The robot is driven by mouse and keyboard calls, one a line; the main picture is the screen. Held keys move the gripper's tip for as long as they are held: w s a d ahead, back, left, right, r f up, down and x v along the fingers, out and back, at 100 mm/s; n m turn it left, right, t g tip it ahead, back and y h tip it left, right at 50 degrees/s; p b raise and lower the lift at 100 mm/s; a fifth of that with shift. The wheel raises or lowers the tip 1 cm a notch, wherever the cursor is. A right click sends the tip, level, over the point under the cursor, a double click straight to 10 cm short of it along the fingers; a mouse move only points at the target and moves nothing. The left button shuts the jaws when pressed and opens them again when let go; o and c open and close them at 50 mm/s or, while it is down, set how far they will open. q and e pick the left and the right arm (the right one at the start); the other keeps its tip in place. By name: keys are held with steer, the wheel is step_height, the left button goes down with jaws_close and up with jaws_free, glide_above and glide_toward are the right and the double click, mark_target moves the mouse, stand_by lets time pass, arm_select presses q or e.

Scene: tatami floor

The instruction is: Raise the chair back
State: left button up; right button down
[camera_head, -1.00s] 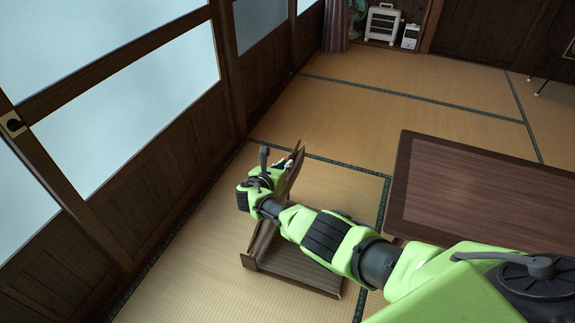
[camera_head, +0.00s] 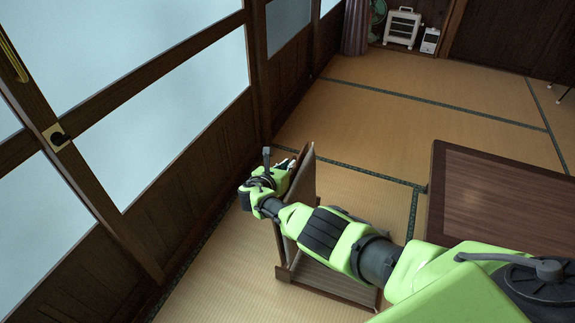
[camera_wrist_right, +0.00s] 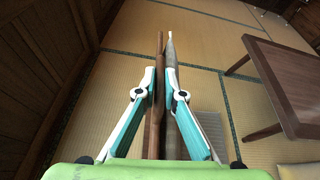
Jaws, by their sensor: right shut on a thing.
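The chair is a low, legless wooden one on the tatami. In the head view its seat (camera_head: 330,282) lies flat on the floor and its back (camera_head: 305,185) stands steeply up at the seat's left end, partly hidden by my right arm. My right gripper (camera_head: 284,166) is at the upper part of the back. In the wrist view the back (camera_wrist_right: 156,110) runs edge-on between the two white and teal fingers of the right gripper (camera_wrist_right: 160,82), which are shut on it. My left gripper is not in view.
A low dark wooden table (camera_head: 490,205) stands to the right of the chair. A wood-panelled wall with frosted windows (camera_head: 170,105) runs along the left. A white heater (camera_head: 402,27) stands far back. The tatami (camera_head: 430,110) behind the chair is clear.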

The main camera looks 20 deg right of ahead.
steer(key=shift+s+a+f, duration=0.1)
steer(key=shift+f, duration=0.15)
steer(key=c, duration=2.1)
jaws_free()
steer(key=shift+c, duration=0.2)
steer(key=shift+r, duration=0.1)
steer(key=v, duration=1.2)
